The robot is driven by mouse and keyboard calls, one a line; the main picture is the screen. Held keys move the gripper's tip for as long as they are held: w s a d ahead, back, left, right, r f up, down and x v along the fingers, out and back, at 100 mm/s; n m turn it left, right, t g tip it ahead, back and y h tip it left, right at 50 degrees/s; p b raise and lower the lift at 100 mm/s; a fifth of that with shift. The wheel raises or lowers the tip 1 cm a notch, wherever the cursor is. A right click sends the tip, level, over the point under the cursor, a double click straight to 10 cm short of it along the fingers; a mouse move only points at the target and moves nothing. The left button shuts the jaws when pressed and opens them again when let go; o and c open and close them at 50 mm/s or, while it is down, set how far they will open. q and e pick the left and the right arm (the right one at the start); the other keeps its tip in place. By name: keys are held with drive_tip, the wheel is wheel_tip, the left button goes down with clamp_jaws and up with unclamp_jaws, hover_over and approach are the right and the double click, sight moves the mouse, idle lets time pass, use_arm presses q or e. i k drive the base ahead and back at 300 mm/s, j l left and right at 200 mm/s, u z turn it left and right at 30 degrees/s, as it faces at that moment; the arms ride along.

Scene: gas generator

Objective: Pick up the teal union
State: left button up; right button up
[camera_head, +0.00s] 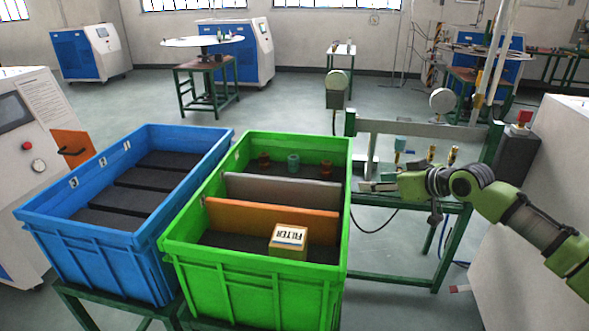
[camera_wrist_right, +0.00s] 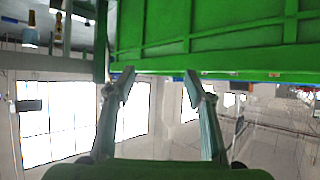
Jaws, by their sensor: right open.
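The teal union (camera_head: 293,161) stands in the far compartment of the green crate (camera_head: 255,280), between two reddish-brown fittings. My right gripper (camera_head: 376,187) is just outside the crate's right wall, pointing left, and apart from the union. In the right wrist view its two fingers (camera_wrist_right: 158,86) are spread with nothing between them, and the green crate's wall (camera_wrist_right: 215,30) fills the top of the picture. The union does not show in that wrist view. My left gripper is not in view.
In the green crate, a grey divider (camera_head: 280,190) and an orange divider (camera_head: 270,218) lie nearer than the union, with a filter box (camera_head: 289,240) in front. A blue crate (camera_head: 100,253) stands to the left. A green-framed workstand (camera_head: 405,278) with fittings is behind my right gripper.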

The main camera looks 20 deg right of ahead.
sight(293, 160)
drive_tip(key=i+j, duration=0.2)
drive_tip(key=i, duration=0.3)
drive_tip(key=i+j, duration=0.2)
drive_tip(key=i, duration=0.25)
